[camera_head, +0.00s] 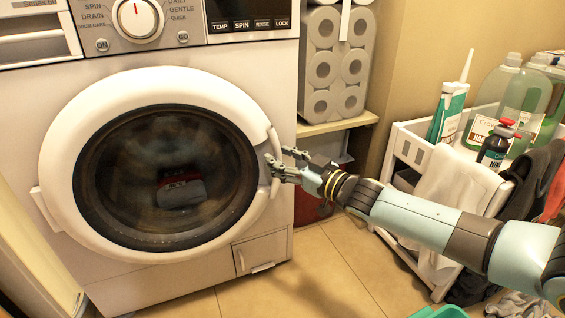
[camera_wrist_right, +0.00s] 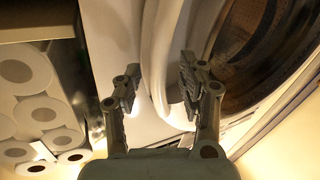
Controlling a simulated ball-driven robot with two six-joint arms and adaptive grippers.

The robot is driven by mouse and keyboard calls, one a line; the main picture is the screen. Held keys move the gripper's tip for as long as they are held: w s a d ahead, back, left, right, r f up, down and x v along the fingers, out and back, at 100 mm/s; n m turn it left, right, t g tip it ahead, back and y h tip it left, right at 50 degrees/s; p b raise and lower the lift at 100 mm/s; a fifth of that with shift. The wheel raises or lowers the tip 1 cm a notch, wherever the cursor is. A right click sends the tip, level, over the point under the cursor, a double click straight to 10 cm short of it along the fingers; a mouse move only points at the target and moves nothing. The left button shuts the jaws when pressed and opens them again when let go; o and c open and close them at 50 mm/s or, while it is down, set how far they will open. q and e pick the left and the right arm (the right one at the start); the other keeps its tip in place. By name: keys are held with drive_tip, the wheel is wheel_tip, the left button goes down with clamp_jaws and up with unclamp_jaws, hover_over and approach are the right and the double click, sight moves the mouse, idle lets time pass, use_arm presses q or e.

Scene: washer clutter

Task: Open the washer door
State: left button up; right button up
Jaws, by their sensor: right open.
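The white washer door (camera_head: 120,87) is a round ring with dark glass (camera_head: 165,150), and it looks shut against the washer front (camera_head: 262,60). Its handle (camera_head: 274,140) is at the right edge of the ring. My right gripper (camera_head: 280,161) is open at the handle, with its arm coming in from the right. In the right wrist view, the right gripper (camera_wrist_right: 157,80) has one finger on each side of the white handle strip (camera_wrist_right: 158,45). I cannot tell whether either finger touches it. My left gripper is not in view.
A shelf (camera_head: 340,124) with toilet rolls (camera_head: 338,65) stands right of the washer. A white cart (camera_head: 402,140) with bottles (camera_head: 523,105) and cloths stands further right, behind my right arm. Tiled floor (camera_head: 335,270) is clear in front of the washer's right side.

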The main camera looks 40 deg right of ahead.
drive_tip(key=shift+w, duration=0.1)
clamp_jaws()
idle(0.3)
